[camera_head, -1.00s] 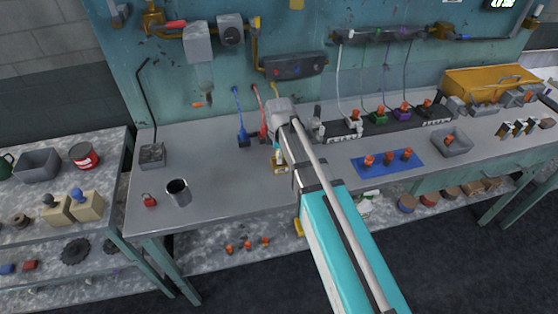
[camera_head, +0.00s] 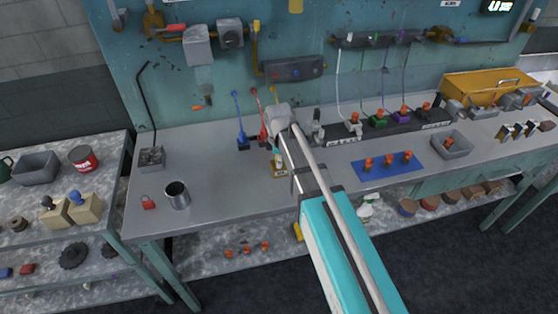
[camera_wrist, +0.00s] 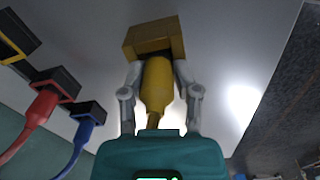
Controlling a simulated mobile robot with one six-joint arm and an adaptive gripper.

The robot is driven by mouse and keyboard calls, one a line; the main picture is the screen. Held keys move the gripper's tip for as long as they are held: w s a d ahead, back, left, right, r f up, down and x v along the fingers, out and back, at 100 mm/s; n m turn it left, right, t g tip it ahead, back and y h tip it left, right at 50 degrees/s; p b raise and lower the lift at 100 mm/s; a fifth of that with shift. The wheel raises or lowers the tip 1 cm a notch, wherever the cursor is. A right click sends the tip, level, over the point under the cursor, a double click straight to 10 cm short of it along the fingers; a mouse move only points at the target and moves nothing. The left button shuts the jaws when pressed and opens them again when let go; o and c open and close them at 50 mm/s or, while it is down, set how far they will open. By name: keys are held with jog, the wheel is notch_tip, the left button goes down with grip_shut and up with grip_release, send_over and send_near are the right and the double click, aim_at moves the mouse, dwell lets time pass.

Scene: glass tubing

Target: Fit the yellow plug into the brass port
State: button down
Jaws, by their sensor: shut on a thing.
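My gripper (camera_wrist: 160,90) is shut on the yellow plug (camera_wrist: 157,82), a rounded yellow body with a thin tail running back between the fingers. The plug's front end meets a square brass-coloured block (camera_wrist: 152,40), which looks like the brass port. They look in line and touching in the wrist view; how deep the plug sits is hidden. In the head view my wrist covers most of the plug, and the brass block (camera_head: 279,171) shows low beside my arm on the grey bench.
A blue connector (camera_wrist: 88,120), a red connector (camera_wrist: 42,103) and another yellow one (camera_wrist: 12,48) with dark blocks lie close by. A blue mat (camera_head: 385,168) with orange-topped parts lies right. The bench left of my gripper is mostly clear.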

jog(key=shift+s+d+f, duration=0.1)
jog(key=shift+s+f, duration=0.2)
jog(key=shift+s, duration=0.05)
jog(key=c, duration=0.6)
grip_release()
jog(key=shift+c, duration=0.2)
jog(key=shift+o, duration=1.1)
jog(key=shift+w+f, duration=0.25)
jog(key=shift+w, duration=0.05)
jog(key=shift+w+r, duration=0.15)
jog(key=shift+r, duration=0.15)
jog(key=shift+r+p, duration=0.35)
jog(key=shift+p, duration=0.3)
notch_tip(320, 180, up, 12)
jog(key=p, duration=1.2)
jog(key=shift+r, duration=0.1)
